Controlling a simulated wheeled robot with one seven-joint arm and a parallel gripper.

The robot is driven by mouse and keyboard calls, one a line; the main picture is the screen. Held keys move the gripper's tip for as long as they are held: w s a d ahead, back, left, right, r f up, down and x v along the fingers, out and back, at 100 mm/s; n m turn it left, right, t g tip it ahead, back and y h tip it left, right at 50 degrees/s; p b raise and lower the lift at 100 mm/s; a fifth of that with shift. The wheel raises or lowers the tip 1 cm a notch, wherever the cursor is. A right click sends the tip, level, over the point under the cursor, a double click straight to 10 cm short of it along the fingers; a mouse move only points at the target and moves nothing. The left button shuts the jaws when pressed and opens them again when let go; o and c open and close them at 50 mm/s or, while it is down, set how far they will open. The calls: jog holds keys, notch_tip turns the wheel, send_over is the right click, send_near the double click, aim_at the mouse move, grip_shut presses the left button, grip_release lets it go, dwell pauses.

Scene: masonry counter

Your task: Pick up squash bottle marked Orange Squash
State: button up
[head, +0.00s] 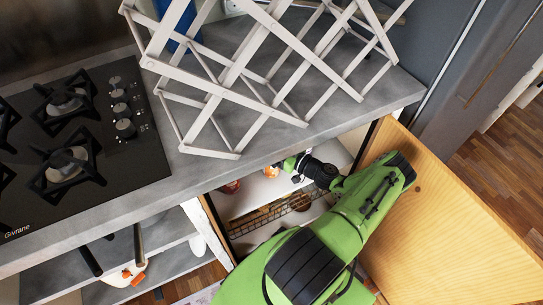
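No label reading Orange Squash can be made out in the head view. A small orange item (271,171) shows inside the open cupboard under the counter, beside the end of my arm. Another small orange-red item (231,187) sits further left on the same white shelf. I cannot tell whether either is part of the squash bottle. My green and black arm reaches into the cupboard, with my gripper (283,166) close to the first orange item. The fingers are too small and partly hidden, so I cannot tell whether they are open or touching it.
A wooden cupboard door (455,225) stands open right of my arm. A white folding lattice rack (260,75) stands on the grey counter (200,185), with a blue object (176,22) behind it. A black gas hob (75,140) is at left. A wire basket (270,215) sits lower in the cupboard.

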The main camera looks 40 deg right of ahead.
grip_shut()
jog(key=shift+r, duration=0.15)
dwell(0.4)
